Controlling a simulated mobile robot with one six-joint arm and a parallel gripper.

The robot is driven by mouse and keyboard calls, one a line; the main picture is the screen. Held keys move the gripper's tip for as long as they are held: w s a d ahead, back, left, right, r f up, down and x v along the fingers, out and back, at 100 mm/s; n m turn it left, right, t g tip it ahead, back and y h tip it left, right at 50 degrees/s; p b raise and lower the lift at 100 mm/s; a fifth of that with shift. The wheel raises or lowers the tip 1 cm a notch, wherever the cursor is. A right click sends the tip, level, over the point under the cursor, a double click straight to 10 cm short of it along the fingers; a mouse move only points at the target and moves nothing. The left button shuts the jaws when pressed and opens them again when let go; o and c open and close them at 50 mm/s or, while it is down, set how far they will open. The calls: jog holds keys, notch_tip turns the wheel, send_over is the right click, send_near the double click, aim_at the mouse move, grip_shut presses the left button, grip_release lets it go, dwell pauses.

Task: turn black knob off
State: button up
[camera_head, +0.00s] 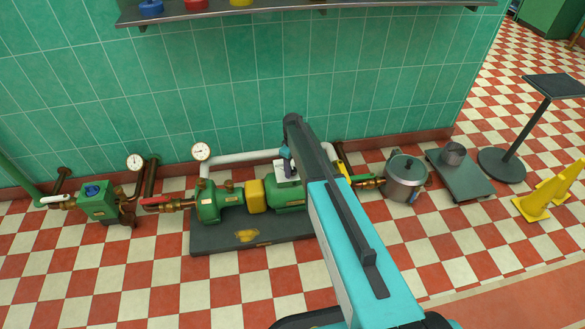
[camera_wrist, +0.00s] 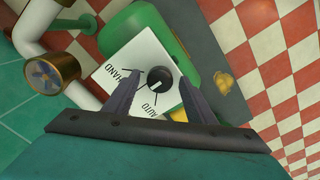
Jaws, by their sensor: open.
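The black knob (camera_wrist: 159,79) is round and sits on a white square panel (camera_wrist: 128,55) in the wrist view. The panel carries the words HAND and AUTO. A pale mark on the knob lies toward the lower left of the picture; its exact setting is hard to read. My gripper (camera_wrist: 159,77) is open, with one dark finger on each side of the knob. I cannot tell whether the fingers touch it. In the head view the panel (camera_head: 282,175) sits at the green pump, with my gripper (camera_head: 286,160) over it; the knob is not discernible there.
A green pump (camera_head: 208,207) with a yellow coupling (camera_head: 255,195) stands on a dark base. A white pipe (camera_head: 240,157) and gauge (camera_head: 201,151) are close by. A brass-rimmed fitting (camera_wrist: 52,74) is left of the panel. A steel pot (camera_head: 405,182) stands right.

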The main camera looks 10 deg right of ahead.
aim_at(293, 170)
notch_tip(293, 170, up, 14)
jog(key=p, duration=0.2)
dwell(0.5)
jog(key=shift+f, duration=0.1)
dwell(0.3)
jog(key=s+f+g+p, duration=0.2)
jog(key=s+f+p, duration=0.3)
jog(key=s, duration=0.7)
jog(key=s+f+g+p, duration=0.2)
jog(key=s+f+p, duration=0.3)
jog(key=s, duration=0.7)
jog(key=s+r+m+g+p, duration=0.1)
jog(key=s+m+p, duration=0.5)
jog(key=s, duration=2.4)
jog(key=shift+s+a+r+m, duration=0.2)
jog(key=shift+r+m, duration=0.35)
jog(key=shift+m, duration=0.95)
